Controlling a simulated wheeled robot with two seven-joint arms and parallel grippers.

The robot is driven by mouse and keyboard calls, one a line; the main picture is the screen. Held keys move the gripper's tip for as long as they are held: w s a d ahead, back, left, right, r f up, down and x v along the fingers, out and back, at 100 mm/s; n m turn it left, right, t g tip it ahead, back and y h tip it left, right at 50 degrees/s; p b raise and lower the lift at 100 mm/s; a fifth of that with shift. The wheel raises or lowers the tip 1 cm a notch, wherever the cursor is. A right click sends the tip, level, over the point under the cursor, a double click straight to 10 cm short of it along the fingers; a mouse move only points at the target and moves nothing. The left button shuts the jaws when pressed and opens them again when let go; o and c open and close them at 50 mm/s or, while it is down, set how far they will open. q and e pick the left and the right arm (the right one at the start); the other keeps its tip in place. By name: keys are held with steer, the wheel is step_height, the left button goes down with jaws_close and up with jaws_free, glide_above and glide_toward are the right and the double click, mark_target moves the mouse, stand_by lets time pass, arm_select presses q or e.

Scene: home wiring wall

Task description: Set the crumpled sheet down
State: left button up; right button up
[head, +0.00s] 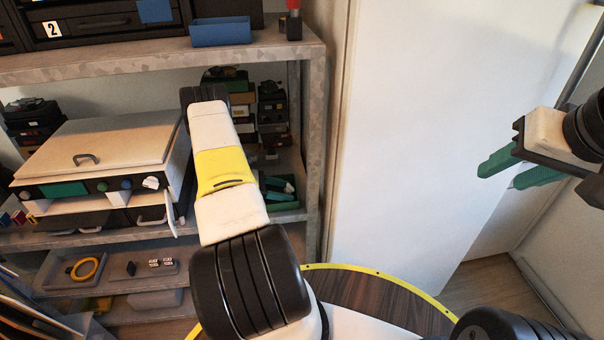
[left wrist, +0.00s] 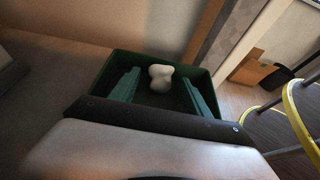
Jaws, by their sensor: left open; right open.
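The crumpled sheet is a small white, lumpy piece (left wrist: 161,79) lying inside a green open bin (left wrist: 115,65) in the left wrist view. My left gripper (left wrist: 161,74) is open, its two green fingers apart on either side of the sheet, with a visible gap to each. In the head view my left arm hides most of this spot; part of the green bin (head: 284,206) shows on the shelf. My right gripper (head: 498,178) is open and empty at the right, in front of the white panel.
A grey metal shelf unit (head: 314,150) stands at the left, its upper board above the bin. A white-lidded appliance (head: 100,145) sits left of my arm. A grey tray with a yellow ring (head: 86,269) is lower left. A cardboard box (left wrist: 252,70) stands on the floor.

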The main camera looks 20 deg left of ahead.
arm_select(q)
steer(key=v, duration=0.7)
steer(key=shift+s+a+r, duration=0.1)
steer(key=shift+a+r, duration=0.1)
